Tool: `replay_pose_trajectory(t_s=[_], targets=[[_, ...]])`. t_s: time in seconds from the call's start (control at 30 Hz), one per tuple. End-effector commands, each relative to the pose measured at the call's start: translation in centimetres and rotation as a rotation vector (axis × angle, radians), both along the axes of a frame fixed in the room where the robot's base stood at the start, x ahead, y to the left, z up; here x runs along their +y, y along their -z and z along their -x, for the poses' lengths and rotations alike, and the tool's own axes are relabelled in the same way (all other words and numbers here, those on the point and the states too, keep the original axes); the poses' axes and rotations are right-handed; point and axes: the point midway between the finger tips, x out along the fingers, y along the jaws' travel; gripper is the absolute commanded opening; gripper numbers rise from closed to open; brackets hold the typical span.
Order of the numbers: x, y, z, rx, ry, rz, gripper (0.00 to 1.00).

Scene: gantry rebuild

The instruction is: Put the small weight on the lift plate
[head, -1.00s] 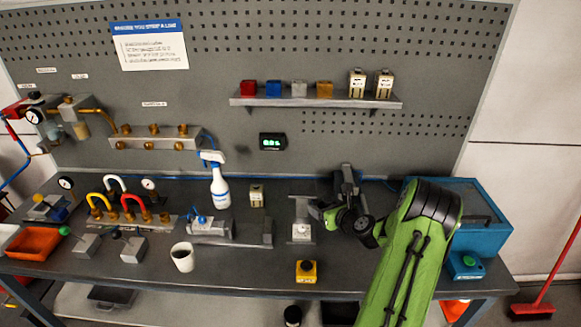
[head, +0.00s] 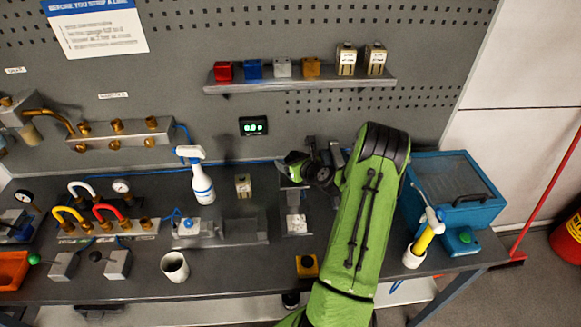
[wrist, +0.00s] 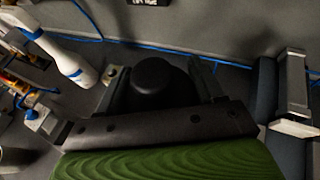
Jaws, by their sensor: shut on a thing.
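My gripper (head: 300,164) is over the bench at the grey lift stand (head: 297,224), in front of the pegboard. In the wrist view its jaws (wrist: 155,88) are closed around a dark, round-topped thing (wrist: 150,73), which appears to be the small weight. In the head view the held thing is too dark to separate from the jaws. The upper part of the stand is partly hidden by the gripper, so I cannot tell whether the weight touches the lift plate. A small beige block (head: 243,186) stands on the bench to the left.
A spray bottle (head: 196,176) and a white cup (head: 175,268) stand left. A yellow button box (head: 306,266) is near the front edge. A blue case (head: 455,205) is at right. A shelf (head: 300,84) with several blocks is above; a green-digit display (head: 253,126) hangs below it.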

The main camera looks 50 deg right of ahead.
Motion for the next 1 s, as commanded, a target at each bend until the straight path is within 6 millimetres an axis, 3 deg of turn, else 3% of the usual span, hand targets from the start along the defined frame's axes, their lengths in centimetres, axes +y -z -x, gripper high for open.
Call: replay_pose_trajectory(t_s=[0.17,0.57,0.6,0.73,1.0], targets=[[0.0,2.3,-0.1,-0.005,0.001,-0.001,0.0],[0.0,2.9,-0.1,-0.006,0.0,0.001,0.0],[0.0,3.0,0.0,0.001,0.0,0.0,0.73],[0.0,3.0,0.0,0.001,0.0,0.0,0.93],[0.0,2.9,0.0,0.001,0.0,0.0,0.93]])
